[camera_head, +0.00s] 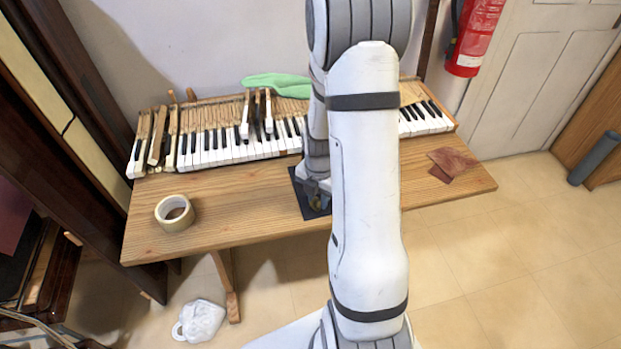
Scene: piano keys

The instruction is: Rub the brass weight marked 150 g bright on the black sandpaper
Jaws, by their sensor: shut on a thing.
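The black sandpaper (305,198) lies flat on the wooden table near its front edge, partly hidden behind my arm. My gripper (318,192) points down over the sandpaper and is shut on a small brass-coloured piece, the brass weight (316,204). The weight is at or just above the sandpaper; I cannot tell whether it touches. Its marking is too small to read, and my arm hides the area to the right of it.
A row of piano keys (215,148) stands along the back of the table (250,200), with several keys raised or loose. A tape roll (174,213) sits at left, brown sandpaper pieces (452,162) at right.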

